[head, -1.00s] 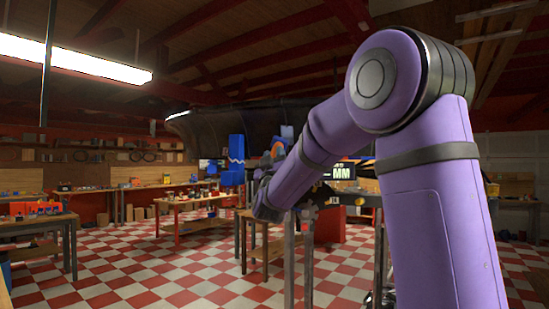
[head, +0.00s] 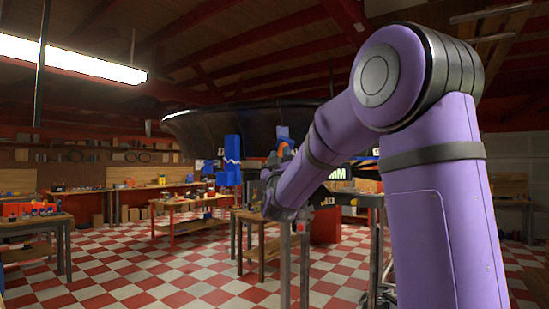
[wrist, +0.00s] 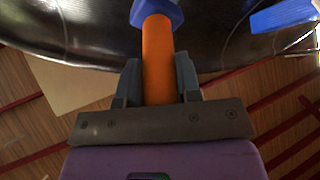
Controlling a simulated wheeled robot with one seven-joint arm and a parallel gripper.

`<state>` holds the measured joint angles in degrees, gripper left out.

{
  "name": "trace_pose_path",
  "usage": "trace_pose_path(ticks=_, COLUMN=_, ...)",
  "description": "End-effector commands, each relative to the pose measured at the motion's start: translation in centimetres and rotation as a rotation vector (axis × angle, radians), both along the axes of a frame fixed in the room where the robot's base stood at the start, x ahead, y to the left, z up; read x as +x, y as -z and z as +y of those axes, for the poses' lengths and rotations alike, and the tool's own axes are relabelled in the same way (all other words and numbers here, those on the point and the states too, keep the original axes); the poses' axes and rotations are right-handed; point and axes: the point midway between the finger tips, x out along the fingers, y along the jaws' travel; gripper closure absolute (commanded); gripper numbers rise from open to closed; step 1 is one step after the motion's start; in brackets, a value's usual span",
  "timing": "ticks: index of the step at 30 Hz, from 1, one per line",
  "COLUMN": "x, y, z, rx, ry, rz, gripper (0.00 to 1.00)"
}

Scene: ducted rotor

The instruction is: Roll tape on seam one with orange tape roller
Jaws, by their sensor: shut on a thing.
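My gripper (wrist: 158,88) is shut on the orange tape roller (wrist: 158,50) in the wrist view, one finger on each side of its orange handle. The roller's blue head (wrist: 157,12) is at the top edge of the wrist view, in front of the dark ducted rotor shell (wrist: 90,30). I cannot tell whether it touches the shell. In the head view the dark shell (head: 225,128) hangs behind my arm, and my arm mostly hides the gripper. A small orange and blue patch shows beside my wrist. I cannot make out which seam is seam one.
Blue blocks (head: 232,150) show below the shell, and a blue piece (wrist: 285,15) is at the wrist view's upper right. A wooden table (head: 200,200) and a left workbench (head: 35,225) stand on the checkered floor. Open floor (head: 150,270) lies at the left front.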

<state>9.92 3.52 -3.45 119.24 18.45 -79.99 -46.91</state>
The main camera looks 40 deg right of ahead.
Motion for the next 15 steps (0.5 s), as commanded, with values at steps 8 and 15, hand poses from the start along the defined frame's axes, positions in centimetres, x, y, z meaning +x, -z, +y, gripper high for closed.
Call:
trace_pose_path(ticks=8, x=-0.68, y=-0.02, z=-0.68, rx=-0.001, ry=0.0, rz=-0.001, gripper=0.96)
trace_pose_path(ticks=15, x=0.16, y=-0.02, z=0.03, rx=0.0, ry=-0.002, rz=-0.001, gripper=0.96)
